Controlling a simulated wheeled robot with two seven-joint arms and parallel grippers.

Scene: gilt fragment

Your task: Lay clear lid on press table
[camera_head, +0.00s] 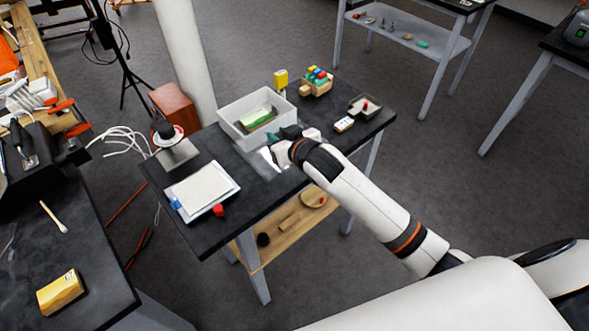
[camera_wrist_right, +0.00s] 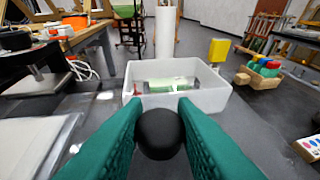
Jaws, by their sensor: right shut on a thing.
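My right gripper (camera_head: 272,141) is over the middle of the black-topped table (camera_head: 213,236), which I take for the press table, just in front of the white tub (camera_head: 232,128). In the right wrist view its teal fingers are shut on a round black knob (camera_wrist_right: 160,134), which fits the clear lid's handle. A pale see-through patch (camera_head: 262,162) beside the gripper looks like part of the clear lid. Its edges are faint, and I cannot tell whether it touches the tabletop. The tub is open, with a pale green block (camera_wrist_right: 168,84) inside. My left gripper is not in view.
A small press (camera_head: 174,150) stands left of the tub. A white pad (camera_head: 203,187) and a red cap (camera_head: 218,210) lie at the front left. Coloured blocks in a wooden holder (camera_head: 318,84), a yellow block (camera_head: 281,78), a white dotted tile (camera_head: 344,124) and a small tray (camera_head: 362,106) stand right.

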